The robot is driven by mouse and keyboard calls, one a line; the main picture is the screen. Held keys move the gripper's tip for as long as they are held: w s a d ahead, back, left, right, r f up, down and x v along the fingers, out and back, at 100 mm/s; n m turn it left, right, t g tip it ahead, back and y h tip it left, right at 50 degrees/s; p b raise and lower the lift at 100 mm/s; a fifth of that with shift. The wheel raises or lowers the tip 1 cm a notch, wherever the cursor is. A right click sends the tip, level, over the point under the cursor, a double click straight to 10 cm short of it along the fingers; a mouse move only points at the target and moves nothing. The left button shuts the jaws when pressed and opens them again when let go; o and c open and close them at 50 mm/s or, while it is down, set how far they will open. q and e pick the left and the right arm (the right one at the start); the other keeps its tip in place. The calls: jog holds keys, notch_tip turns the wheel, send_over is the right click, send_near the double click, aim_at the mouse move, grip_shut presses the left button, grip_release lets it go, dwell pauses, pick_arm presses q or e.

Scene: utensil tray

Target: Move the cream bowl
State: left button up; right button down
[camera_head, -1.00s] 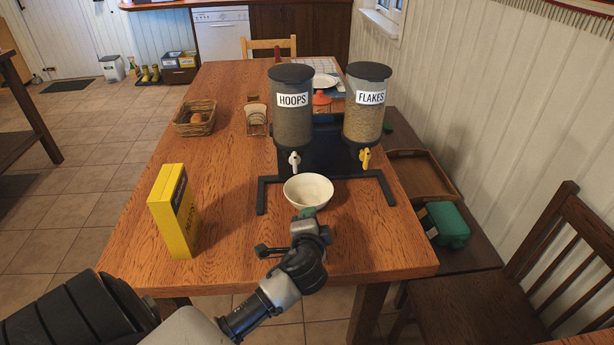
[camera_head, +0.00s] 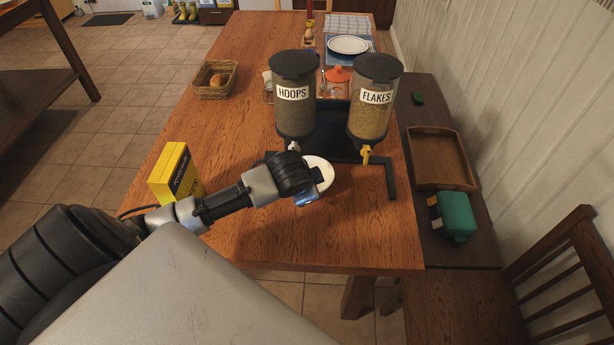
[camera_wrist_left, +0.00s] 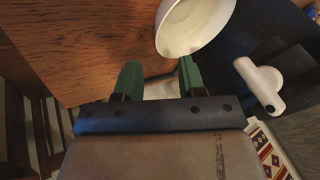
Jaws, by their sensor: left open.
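The cream bowl (camera_head: 325,172) stands on the wooden table in front of the dispensers, partly hidden by my left arm in the head view. In the left wrist view the bowl (camera_wrist_left: 197,22) is at the upper middle, cut off by the top edge. My left gripper (camera_wrist_left: 158,67) is open with green fingertips. Its right fingertip is close to the bowl's rim; I cannot tell whether they touch. In the head view the fingertips are hidden behind the wrist. My right gripper is not in view.
The HOOPS dispenser (camera_head: 294,110) and FLAKES dispenser (camera_head: 372,112) stand just behind the bowl on a dark stand (camera_head: 391,180). A white spigot (camera_wrist_left: 259,84) is close to my gripper. A yellow box (camera_head: 172,172) stands left. The front right tabletop is clear.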

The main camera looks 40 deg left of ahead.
pick_arm(q)
jog(key=shift+b+x, duration=0.3)
jog(key=shift+x, duration=5.15)
grip_shut()
